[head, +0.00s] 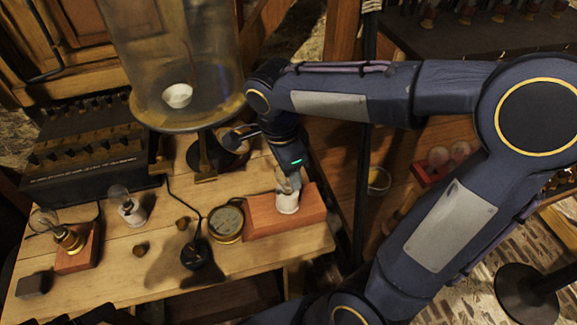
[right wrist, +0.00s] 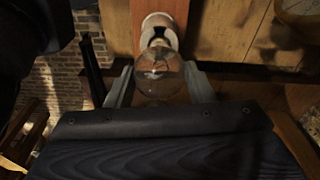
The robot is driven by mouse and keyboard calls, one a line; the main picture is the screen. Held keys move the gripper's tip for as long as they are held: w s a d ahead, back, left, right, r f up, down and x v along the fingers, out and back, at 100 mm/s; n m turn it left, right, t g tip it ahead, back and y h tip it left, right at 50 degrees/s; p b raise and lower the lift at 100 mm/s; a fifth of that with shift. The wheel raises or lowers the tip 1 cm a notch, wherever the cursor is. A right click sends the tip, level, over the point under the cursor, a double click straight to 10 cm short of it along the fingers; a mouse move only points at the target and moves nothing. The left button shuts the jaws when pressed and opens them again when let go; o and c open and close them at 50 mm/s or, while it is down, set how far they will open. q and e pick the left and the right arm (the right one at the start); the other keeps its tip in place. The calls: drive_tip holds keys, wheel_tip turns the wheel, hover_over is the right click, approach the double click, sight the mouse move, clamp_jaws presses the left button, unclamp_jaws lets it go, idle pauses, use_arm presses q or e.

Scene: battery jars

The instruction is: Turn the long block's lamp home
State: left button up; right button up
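The long block (head: 262,218), red-brown wood, lies at the right end of the workbench, with a white socket (head: 287,203) upright on it. The lamp is a clear glass bulb (right wrist: 158,75) standing in that socket, its metal neck at the socket mouth in the right wrist view. My right gripper (head: 288,182) reaches down over it from above. Its two fingers (right wrist: 159,80) lie close on both sides of the glass and appear to touch it. In the head view the gripper hides most of the bulb. My left gripper is not in view.
A round brass dial (head: 226,221) sits just left of the long block. A small block with a bulb (head: 78,250), another bulb on a white base (head: 127,207) and a black round piece (head: 195,254) stand further left. A large glass jar (head: 180,60) rises behind.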

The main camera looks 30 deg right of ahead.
drive_tip(key=m, duration=0.5)
drive_tip(key=shift+m+g+b, duration=0.3)
drive_tip(key=shift+c, duration=0.2)
drive_tip(key=o, duration=0.9)
drive_tip(key=r, duration=0.7)
drive_tip(key=shift+w+a+r+p, duration=0.2)
drive_tip(key=shift+a+r+p, duration=0.15)
drive_tip(key=shift+a, duration=0.05)
drive_tip(key=shift+s+d+f+n+y, duration=0.1)
drive_tip(key=shift+s+d+n+y, duration=0.05)
drive_tip(key=shift+s+n+y, duration=0.3)
drive_tip(key=s+f+n+t+y, duration=0.4)
drive_tip(key=s+n, duration=0.7)
drive_tip(key=n, duration=1.1)
wheel_tip(320, 180, down, 3)
drive_tip(key=shift+a+t, duration=0.3)
drive_tip(key=shift+t, duration=0.9)
